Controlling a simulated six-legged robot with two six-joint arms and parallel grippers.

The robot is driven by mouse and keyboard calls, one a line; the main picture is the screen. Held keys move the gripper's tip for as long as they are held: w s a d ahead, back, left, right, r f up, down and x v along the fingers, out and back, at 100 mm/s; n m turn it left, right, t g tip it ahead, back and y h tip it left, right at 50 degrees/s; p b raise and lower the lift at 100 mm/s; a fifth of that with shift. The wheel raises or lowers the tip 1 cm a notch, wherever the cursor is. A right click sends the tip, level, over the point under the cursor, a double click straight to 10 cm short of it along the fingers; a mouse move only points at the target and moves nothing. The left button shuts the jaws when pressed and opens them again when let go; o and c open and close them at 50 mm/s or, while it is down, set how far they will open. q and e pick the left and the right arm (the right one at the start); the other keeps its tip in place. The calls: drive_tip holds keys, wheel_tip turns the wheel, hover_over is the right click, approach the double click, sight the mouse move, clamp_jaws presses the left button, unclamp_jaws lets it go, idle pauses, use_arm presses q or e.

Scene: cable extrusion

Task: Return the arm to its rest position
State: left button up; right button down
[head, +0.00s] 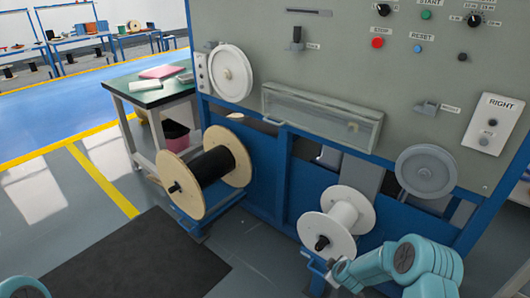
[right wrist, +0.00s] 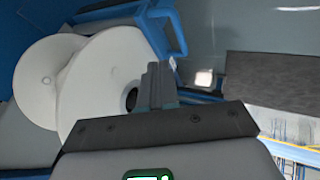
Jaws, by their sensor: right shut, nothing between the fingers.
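My right arm (head: 420,262), teal, comes in at the lower right of the head view. Its hand is low, near the front of the white spool (head: 338,222), and the fingers are hard to make out there. In the right wrist view my right gripper (right wrist: 156,82) is shut and empty, its grey fingers together. The white spool's round flanges (right wrist: 90,85) show beside and behind the fingers; I cannot tell whether they touch. A small teal piece of my left arm (head: 24,288) shows at the bottom left corner; its gripper is out of view.
A large machine panel (head: 340,60) with knobs and buttons stands ahead on a blue frame (head: 262,180). A wooden-flanged spool of black cable (head: 235,150) stands left of the white spool. A dark mat (head: 140,255) lies on open floor; a green-topped table (head: 140,88) stands behind.

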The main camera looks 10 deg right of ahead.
drive_tip(key=s+a+n+g+y, duration=0.1)
drive_tip(key=s+a+y, duration=0.1)
drive_tip(key=s+a, duration=0.35)
drive_tip(key=s+a+n+g+y, duration=0.1)
drive_tip(key=s+a, duration=0.2)
drive_tip(key=a, duration=0.6)
drive_tip(key=s+a+r+m+g+y, duration=0.15)
drive_tip(key=s+a+m, duration=0.3)
drive_tip(key=s, duration=0.65)
drive_tip(key=s+a+r+m+g+y, duration=0.1)
drive_tip(key=s+a+m+g, duration=0.3)
drive_tip(key=s, duration=0.7)
wheel_tip(320, 180, up, 16)
drive_tip(key=m+p, duration=0.2)
drive_tip(key=p, duration=1.4)
drive_tip(key=shift+w+f+t, duration=0.2)
drive_tip(key=shift+w+t, duration=0.1)
drive_tip(key=shift+t, duration=0.05)
drive_tip(key=shift+w+a+f, duration=0.1)
